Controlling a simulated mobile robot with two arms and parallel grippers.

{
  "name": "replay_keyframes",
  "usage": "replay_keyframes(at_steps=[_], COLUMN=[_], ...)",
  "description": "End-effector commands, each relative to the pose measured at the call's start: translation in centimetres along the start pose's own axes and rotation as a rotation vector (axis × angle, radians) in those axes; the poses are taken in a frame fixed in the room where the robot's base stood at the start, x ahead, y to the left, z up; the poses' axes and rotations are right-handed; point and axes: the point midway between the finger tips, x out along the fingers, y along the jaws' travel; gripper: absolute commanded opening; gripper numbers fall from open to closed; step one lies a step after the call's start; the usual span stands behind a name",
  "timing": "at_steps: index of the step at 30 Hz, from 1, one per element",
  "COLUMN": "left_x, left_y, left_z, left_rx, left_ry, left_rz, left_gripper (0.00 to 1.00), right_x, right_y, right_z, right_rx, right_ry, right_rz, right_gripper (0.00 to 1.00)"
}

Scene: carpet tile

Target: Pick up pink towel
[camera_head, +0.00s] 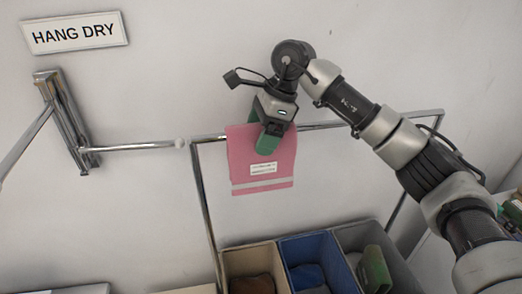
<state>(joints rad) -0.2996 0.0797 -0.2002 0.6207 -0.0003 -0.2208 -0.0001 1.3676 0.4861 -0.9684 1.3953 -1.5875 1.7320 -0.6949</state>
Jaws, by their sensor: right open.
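The pink towel (245,178) hangs over a metal rail and carries a small white label and a pale stripe near its lower edge. My right gripper (267,142) is at the towel's top edge, its green fingers in front of and around the upper part of the cloth. The gripper is open, and the fingers overlap the towel in the picture; whether they touch it cannot be told. My left gripper is not in view.
The metal rack's rail (320,126) runs along the wall above several bins. A tan bin (236,262), a blue bin (292,246) and a grey bin (350,236) hold items. A "HANG DRY" sign (75,33) and a folding wall rack (62,120) are at left.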

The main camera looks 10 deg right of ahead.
Motion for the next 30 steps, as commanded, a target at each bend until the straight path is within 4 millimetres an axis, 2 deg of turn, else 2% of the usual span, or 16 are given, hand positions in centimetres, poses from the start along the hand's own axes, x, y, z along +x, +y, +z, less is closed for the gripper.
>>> replay_keyframes(at_steps=[17,30], left_x=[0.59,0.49], left_y=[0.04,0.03], left_z=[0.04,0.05], left_rx=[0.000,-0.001], left_ry=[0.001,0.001], left_rz=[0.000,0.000], left_gripper=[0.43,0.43], right_x=[0.38,0.31], right_y=[-0.02,-0.02], right_z=[-0.19,-0.16], right_rx=[0.000,0.000], right_ry=[0.000,0.000], right_rz=[-0.001,0.000], right_gripper=[0.87,0.21])
